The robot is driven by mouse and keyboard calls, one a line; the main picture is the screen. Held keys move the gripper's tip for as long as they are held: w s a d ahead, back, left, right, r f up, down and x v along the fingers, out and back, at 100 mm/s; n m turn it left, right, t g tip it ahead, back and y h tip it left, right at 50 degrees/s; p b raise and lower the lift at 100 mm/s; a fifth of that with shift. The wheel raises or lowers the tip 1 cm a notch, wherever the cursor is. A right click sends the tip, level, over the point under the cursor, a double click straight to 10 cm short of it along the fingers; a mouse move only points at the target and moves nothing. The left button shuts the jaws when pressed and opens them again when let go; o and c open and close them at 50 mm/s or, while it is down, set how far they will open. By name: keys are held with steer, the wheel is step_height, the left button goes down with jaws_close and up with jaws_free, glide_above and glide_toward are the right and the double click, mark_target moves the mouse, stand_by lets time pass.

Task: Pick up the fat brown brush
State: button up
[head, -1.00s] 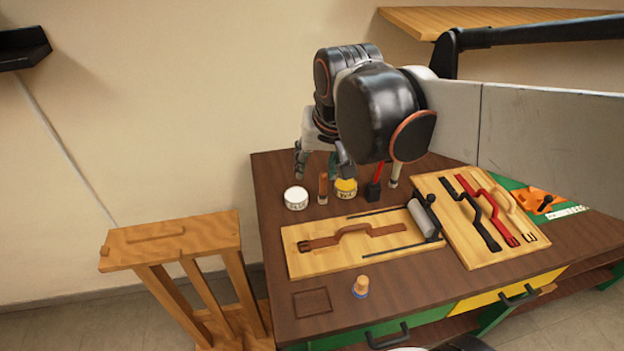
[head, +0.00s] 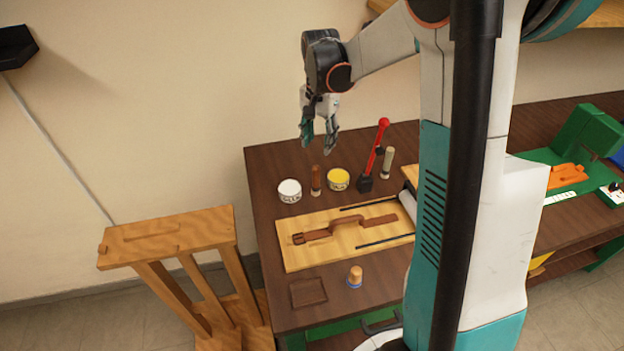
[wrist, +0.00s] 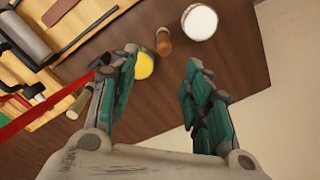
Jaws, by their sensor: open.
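The fat brown brush (head: 316,178) stands upright on the dark table, handle up, between a white jar and a yellow jar. It also shows in the wrist view (wrist: 163,40), past the fingertips and roughly in line with the gap between them. My gripper (head: 319,147) is open and empty, pointing down above the back part of the table, above and behind the brush in the head view. In the wrist view its two teal-padded fingers (wrist: 162,68) are spread wide, with nothing between them.
The white jar (head: 290,191) and yellow jar (head: 338,180) flank the brush closely. A red-handled tool (head: 376,155) and a pale-handled brush (head: 387,162) stand to the right. A wooden board (head: 290,256) with a brown strap lies in front. My arm hides the table's right part.

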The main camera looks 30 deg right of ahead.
mark_target(316, 174)
step_height(316, 174, down, 9)
steer(key=shift+r+b, duration=0.15)
steer(key=shift+b, duration=0.9)
steer(key=f, duration=0.1)
steer(key=f+b, duration=0.1)
steer(key=f, duration=0.1)
steer(key=f+b, duration=0.1)
steer(key=f, duration=0.1)
steer(key=shift+w+a+f, duration=0.1)
steer(key=shift+w+a, duration=0.05)
steer(key=shift+w, duration=0.25)
jaws_close()
